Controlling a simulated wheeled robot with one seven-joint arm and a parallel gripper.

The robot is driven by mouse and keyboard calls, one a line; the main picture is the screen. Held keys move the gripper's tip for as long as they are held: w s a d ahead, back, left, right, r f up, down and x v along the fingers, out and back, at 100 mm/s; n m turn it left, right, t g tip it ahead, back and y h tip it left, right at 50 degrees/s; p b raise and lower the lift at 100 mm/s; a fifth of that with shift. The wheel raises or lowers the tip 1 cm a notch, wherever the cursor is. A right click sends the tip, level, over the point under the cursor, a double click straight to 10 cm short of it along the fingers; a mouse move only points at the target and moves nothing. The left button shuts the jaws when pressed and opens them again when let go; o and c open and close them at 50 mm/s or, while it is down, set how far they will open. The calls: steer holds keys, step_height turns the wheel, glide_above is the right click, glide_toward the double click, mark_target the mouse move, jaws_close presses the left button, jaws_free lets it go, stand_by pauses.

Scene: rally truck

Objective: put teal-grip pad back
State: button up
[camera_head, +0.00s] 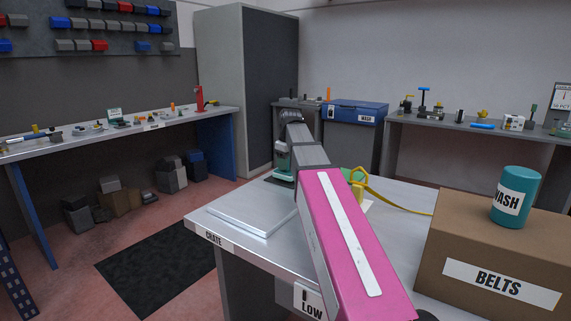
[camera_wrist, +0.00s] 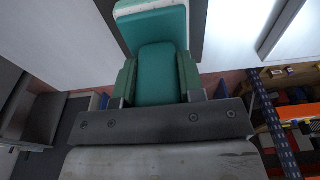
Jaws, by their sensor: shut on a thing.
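My gripper (camera_head: 283,147) is shut on the teal-grip pad (camera_head: 282,162), above the far left part of the metal table (camera_head: 405,195). In the wrist view the pad's teal grip (camera_wrist: 157,72) sits between the two fingers, and a pale layer (camera_wrist: 150,6) shows at its far end. A dark patch (camera_head: 279,181) lies on the table close under the gripper. I cannot tell whether the pad touches the table. My pink forearm hides the middle of the table.
A flat silver panel (camera_head: 250,216) lies at the table's left, above a CRATE label (camera_head: 215,238). A BELTS box (camera_head: 480,225) with a teal WASH can (camera_head: 518,190) stands right. A yellow strap (camera_head: 395,203) lies behind my arm. A blue WASH bin (camera_head: 352,112) stands behind.

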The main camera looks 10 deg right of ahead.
steer(key=shift+f, duration=0.35)
steer(key=o, duration=1.1)
steer(key=shift+r, duration=0.1)
